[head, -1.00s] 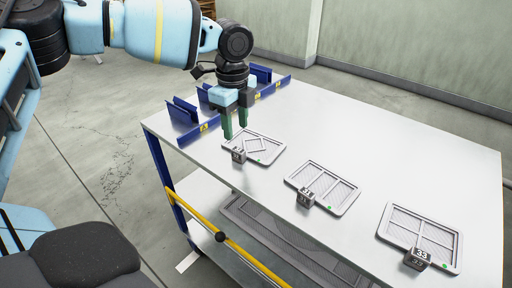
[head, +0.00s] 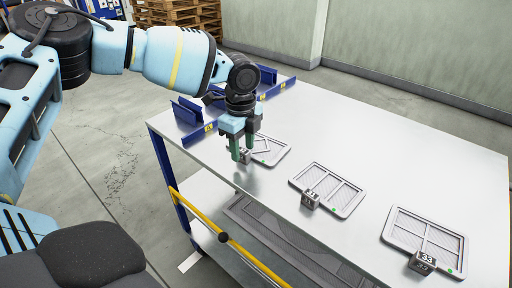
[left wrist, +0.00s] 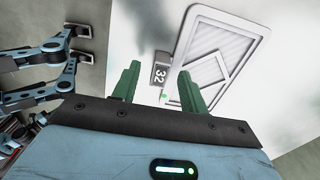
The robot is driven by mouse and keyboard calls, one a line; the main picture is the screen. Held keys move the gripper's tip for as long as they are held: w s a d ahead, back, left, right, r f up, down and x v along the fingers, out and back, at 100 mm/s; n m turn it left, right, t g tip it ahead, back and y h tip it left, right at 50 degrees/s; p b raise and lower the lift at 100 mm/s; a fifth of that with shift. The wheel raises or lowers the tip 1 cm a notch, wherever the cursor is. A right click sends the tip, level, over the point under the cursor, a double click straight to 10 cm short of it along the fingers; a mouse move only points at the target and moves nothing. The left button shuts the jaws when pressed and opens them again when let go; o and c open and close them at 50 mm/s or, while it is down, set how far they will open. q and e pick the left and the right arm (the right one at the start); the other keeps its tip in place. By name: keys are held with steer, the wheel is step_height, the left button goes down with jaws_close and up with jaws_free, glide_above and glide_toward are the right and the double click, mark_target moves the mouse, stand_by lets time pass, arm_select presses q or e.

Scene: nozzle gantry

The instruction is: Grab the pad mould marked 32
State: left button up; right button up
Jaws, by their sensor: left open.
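The pad mould marked 32 (head: 272,154) is a flat light-grey frame with a diamond pattern, lying on the table at the far left of three moulds. Its dark tag block (left wrist: 160,75) reads 32 in the left wrist view. My left gripper (head: 241,158) points down with its green fingers apart by the tag block. In the left wrist view the block shows between the two fingertips, and the mould's frame (left wrist: 236,24) lies beyond and to the right. I cannot tell whether the fingers touch the block. My right gripper is not in view.
Two more moulds lie on the white table (head: 400,140): a middle one (head: 330,187) and one marked 33 (head: 425,240), each with a tag block. Blue brackets (head: 200,133) stand along the table's left end. A yellow bar (head: 210,222) runs below the front edge.

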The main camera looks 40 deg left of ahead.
arm_select(q)
steer(key=shift+f, duration=0.45)
jaws_close()
step_height(320, 180, up, 10)
stand_by(0.6)
